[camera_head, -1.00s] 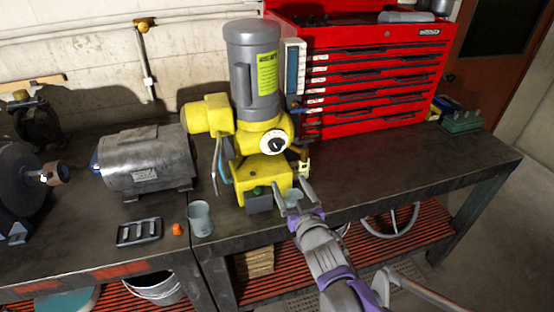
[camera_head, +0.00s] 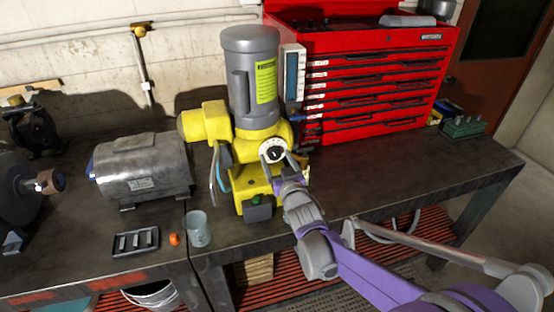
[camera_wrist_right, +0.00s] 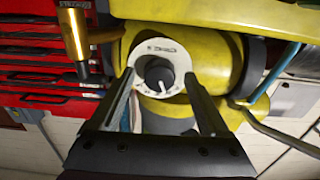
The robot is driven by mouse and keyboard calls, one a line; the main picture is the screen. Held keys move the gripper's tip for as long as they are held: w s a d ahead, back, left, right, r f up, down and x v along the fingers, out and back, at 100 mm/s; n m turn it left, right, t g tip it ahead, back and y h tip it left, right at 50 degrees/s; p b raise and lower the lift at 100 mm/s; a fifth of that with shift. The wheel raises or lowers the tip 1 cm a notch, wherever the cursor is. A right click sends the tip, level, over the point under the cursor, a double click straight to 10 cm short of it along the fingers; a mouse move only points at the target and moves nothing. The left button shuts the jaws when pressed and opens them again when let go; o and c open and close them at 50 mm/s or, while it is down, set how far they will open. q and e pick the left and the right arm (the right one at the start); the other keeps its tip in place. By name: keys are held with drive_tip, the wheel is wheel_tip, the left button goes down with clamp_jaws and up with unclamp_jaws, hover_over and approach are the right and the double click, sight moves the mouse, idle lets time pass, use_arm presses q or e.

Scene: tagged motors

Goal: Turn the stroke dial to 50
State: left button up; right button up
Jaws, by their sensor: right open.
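The stroke dial (camera_head: 272,150) is a white ring with a dark knob on the front of the yellow pump (camera_head: 250,180), under a grey upright motor (camera_head: 250,70). In the right wrist view the dial (camera_wrist_right: 158,72) shows its dark knob with a white pointer mark; the numbers are too small to read. My right gripper (camera_head: 283,165) is just in front of the dial. In the wrist view its open fingers (camera_wrist_right: 160,85) stand on either side of the dial's knob, apart from it. My left gripper is not in view.
A red tool chest (camera_head: 375,90) stands right of the pump. A grey motor (camera_head: 142,168) lies to the left. A clear cup (camera_head: 198,230), an orange piece (camera_head: 174,239) and a dark tray (camera_head: 135,242) are on the bench front.

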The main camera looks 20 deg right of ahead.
clamp_jaws()
drive_tip(key=shift+f+m+b, duration=0.15)
drive_tip(key=shift+m+b, duration=0.55)
drive_tip(key=shift+m, duration=0.5)
drive_tip(key=m, duration=0.2)
drive_tip(key=shift+m+b, duration=0.3)
drive_tip(key=shift+b, duration=0.1)
unclamp_jaws()
